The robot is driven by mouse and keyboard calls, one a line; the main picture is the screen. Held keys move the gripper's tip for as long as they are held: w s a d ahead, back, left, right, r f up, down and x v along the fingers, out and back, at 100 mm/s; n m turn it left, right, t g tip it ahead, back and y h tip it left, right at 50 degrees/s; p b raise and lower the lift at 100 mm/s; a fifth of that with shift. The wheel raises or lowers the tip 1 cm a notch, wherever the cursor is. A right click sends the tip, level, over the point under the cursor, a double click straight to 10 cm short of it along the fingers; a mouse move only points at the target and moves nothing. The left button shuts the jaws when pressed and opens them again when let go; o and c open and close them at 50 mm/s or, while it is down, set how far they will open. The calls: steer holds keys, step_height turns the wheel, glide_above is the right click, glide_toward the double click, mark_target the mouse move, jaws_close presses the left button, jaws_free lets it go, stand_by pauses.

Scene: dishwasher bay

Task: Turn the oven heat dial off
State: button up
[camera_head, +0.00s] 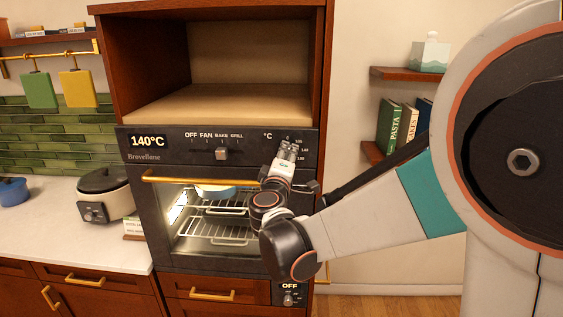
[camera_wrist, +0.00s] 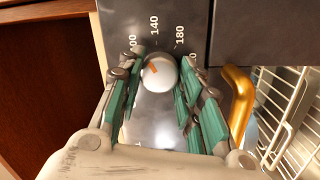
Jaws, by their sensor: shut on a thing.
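The oven heat dial (camera_wrist: 160,73) is a pale round knob with an orange mark, set on the dark panel beside the printed numbers 140 and 180. In the wrist view its orange mark points toward the area near 140. My gripper (camera_wrist: 160,80) has its green-padded fingers on both sides of the dial and is shut on it. In the head view my gripper (camera_head: 288,150) is at the right end of the oven panel and hides most of the dial. The oven display (camera_head: 148,141) reads 140°C.
The mode knob (camera_head: 222,153) sits under the OFF, FAN, BAKE and GRILL labels. A golden door handle (camera_head: 205,180) runs below the panel, close to my gripper. The lit oven holds a dish (camera_head: 215,191) on a rack. A rice cooker (camera_head: 105,194) stands on the left counter.

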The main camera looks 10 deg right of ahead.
steer(key=n+b, duration=0.1)
steer(key=n, duration=0.2)
steer(key=n+t+b, duration=0.1)
steer(key=n, duration=0.2)
steer(key=shift+f+n+y, duration=0.15)
steer(key=shift+n+y, duration=0.15)
steer(key=shift+n, duration=0.1)
steer(key=n+b, duration=0.1)
steer(key=n, duration=0.5)
steer(key=shift+s+d+y, duration=0.1)
steer(key=shift+y, duration=0.2)
steer(key=o, duration=1.1)
steer(key=v, duration=1.2)
steer(key=shift+f, duration=0.1)
